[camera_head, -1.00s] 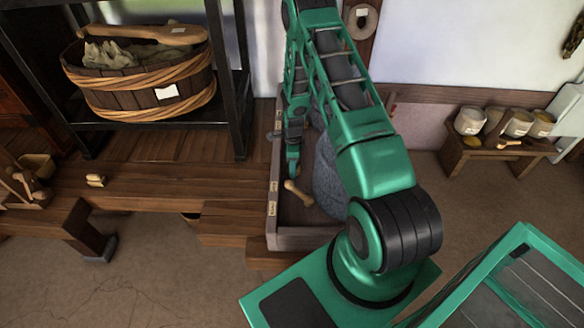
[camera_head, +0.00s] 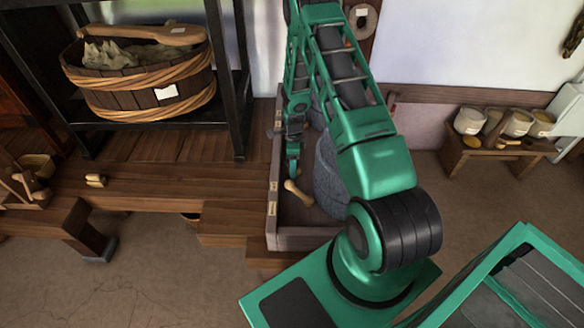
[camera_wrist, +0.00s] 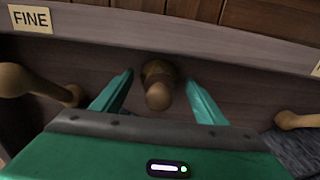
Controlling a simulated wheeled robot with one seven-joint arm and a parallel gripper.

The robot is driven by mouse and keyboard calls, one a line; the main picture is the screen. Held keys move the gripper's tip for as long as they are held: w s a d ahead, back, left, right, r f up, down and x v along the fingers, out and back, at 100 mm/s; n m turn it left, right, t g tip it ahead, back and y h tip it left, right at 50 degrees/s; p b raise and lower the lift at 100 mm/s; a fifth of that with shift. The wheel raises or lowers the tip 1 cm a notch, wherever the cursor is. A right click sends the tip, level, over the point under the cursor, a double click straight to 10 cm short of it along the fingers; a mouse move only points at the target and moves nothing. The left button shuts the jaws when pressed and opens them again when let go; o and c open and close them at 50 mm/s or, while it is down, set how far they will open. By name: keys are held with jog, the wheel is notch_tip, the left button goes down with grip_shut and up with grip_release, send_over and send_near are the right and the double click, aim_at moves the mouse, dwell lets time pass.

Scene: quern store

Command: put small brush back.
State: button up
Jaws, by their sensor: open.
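My gripper (camera_wrist: 160,77) is open inside a wooden box, its two fingers apart on either side of a round-ended wooden piece (camera_wrist: 158,92). This piece stands close to the box wall; it may be the small brush, but no bristles show. I cannot tell whether the fingers touch it. In the head view my gripper (camera_head: 292,168) is low in the box, near its left wall, and its fingertips are too small to make out.
The wooden box (camera_head: 300,241) has a "FINE" label (camera_wrist: 31,18) on its rim. Wooden handles lie left (camera_wrist: 38,83) and right (camera_wrist: 300,120) of the fingers. A grey round stone (camera_head: 328,180) fills the box's right side. A low wooden step (camera_head: 150,190) adjoins at left.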

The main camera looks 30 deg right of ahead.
notch_tip(320, 180, up, 11)
jog(key=shift+f, duration=0.1)
jog(key=s+r+n+h, duration=0.1)
jog(key=s+r+n, duration=0.5)
jog(key=r, duration=0.6)
jog(key=s+r+n, duration=0.3)
jog(key=s+r, duration=0.5)
jog(key=r, duration=0.4)
jog(key=s+a+r+n, duration=0.1)
jog(key=s+r+n, duration=0.2)
jog(key=s, duration=0.4)
jog(key=s+a+r+n, duration=0.2)
jog(key=s+r+n, duration=0.1)
jog(key=s, duration=0.5)
jog(key=s+a+r+n+y, duration=0.1)
jog(key=s+a+r+n, duration=0.1)
jog(key=s, duration=0.5)
jog(key=shift+s+r+n, duration=0.2)
jog(key=shift+r+n, duration=0.45)
jog(key=shift+n, duration=0.05)
